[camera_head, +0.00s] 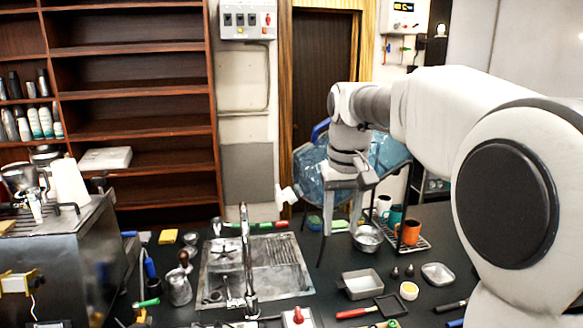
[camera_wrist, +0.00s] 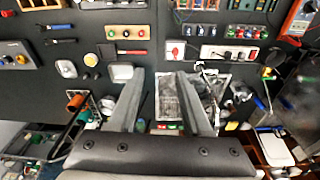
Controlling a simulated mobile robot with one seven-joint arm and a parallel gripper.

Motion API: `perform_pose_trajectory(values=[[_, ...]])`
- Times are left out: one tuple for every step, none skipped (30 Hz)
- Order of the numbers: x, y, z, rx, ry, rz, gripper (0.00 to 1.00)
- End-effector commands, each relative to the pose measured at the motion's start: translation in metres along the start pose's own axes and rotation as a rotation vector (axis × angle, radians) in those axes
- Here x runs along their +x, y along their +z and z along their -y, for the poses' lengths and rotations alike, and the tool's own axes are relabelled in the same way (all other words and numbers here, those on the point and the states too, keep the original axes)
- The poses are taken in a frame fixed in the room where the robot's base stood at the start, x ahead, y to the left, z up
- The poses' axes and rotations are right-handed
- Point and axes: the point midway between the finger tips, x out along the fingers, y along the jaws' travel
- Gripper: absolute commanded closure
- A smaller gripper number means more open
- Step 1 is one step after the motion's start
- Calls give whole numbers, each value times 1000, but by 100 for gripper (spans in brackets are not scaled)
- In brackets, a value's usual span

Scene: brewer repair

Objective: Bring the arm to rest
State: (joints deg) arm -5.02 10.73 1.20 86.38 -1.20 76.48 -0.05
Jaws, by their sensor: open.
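My arm reaches from the right across the head view, and my gripper (camera_head: 341,230) hangs with its fingers pointing down above the back part of the dark worktop (camera_head: 330,262). The two grey fingers are spread apart with nothing between them. In the wrist view my gripper (camera_wrist: 160,74) also shows open and empty, with the worktop well beyond the fingertips. In the head view a metal bowl (camera_head: 367,240) lies just right of the fingers; I cannot tell the exact gap.
A sink (camera_head: 283,252) with a tall tap (camera_head: 247,262) lies left of my gripper. An orange mug (camera_head: 409,232) and a teal mug (camera_head: 395,214) stand on a rack to its right. A steel brewer (camera_head: 62,245) stands at far left. Tools and containers crowd the front.

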Motion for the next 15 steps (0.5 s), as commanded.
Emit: perform_pose_trajectory(values=[[-7,16,-3,8,1,-25,51],[-10,25,-4,11,2,-38,51],[-13,36,-6,16,2,-56,51],[-15,45,-7,20,3,-68,51],[-16,53,-8,24,3,-82,51],[-18,65,-10,29,4,-99,51],[-18,74,-11,33,5,-113,51],[-19,83,-12,37,5,-125,51],[-19,95,-13,43,6,-144,51],[-19,104,-14,46,7,-156,51],[-18,113,-14,50,7,-170,51],[-16,125,-15,55,8,-187,51],[-15,134,-16,59,9,-200,51],[-13,143,-16,63,9,-213,51],[-10,155,-17,68,10,-231,51]])
